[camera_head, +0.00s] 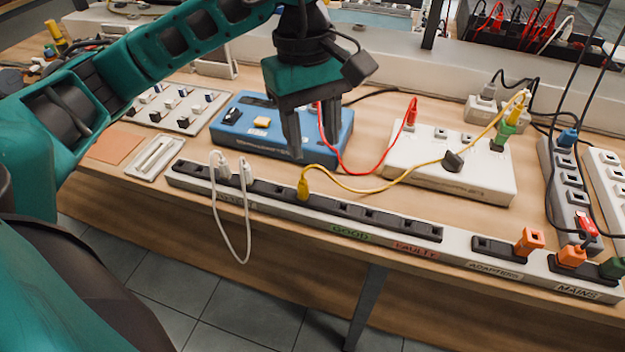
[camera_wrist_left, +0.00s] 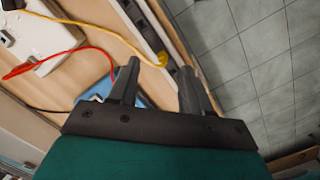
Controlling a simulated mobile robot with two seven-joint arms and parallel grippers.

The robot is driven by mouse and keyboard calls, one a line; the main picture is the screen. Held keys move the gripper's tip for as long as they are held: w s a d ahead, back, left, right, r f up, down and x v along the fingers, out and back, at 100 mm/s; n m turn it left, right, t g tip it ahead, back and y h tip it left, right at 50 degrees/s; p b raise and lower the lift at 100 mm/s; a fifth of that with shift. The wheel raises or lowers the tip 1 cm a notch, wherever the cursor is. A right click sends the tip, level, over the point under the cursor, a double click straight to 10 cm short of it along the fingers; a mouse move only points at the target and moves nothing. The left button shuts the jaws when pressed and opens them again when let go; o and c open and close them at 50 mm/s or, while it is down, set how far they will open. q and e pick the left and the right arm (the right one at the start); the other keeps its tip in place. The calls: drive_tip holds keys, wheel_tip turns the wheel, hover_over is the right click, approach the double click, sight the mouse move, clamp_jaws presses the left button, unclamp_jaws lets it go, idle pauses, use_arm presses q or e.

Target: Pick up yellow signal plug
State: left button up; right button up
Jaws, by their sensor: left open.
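A yellow signal plug (camera_head: 303,188) stands in a socket of the long front strip (camera_head: 372,217), its yellow cable (camera_head: 375,190) running right to a second yellow plug (camera_head: 515,112) near a green plug. My left gripper (camera_head: 311,140) is open and empty, pointing down in front of the blue box (camera_head: 240,130), above and behind the front plug in the head view. The left wrist view shows the open fingers (camera_wrist_left: 160,68) with the yellow plug (camera_wrist_left: 162,58) near the gap between their tips. My right gripper is not in view.
White plugs (camera_head: 235,171) with a looped cable stand left of the yellow plug. A red cable (camera_head: 352,172) runs close to the gripper from the white box (camera_head: 450,165). Orange plugs (camera_head: 529,241) stand at the right. The table's front edge drops to a tiled floor.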

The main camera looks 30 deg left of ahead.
use_arm(q)
drive_tip(key=a+y, duration=0.1)
drive_tip(key=a, duration=0.1)
drive_tip(key=b, duration=0.1)
hover_over(302, 182)
drive_tip(key=shift+t, duration=0.3)
drive_tip(key=f, duration=0.6)
drive_tip(key=shift+w+a+f, duration=0.15)
drive_tip(key=shift+w+f, duration=0.1)
drive_tip(key=f, duration=0.4)
drive_tip(key=shift+s+d+f, duration=0.15)
drive_tip(key=shift+s+d, duration=0.05)
drive_tip(key=shift+s, duration=0.1)
drive_tip(key=shift+f, duration=0.5)
drive_tip(key=shift+c, duration=0.5)
clamp_jaws()
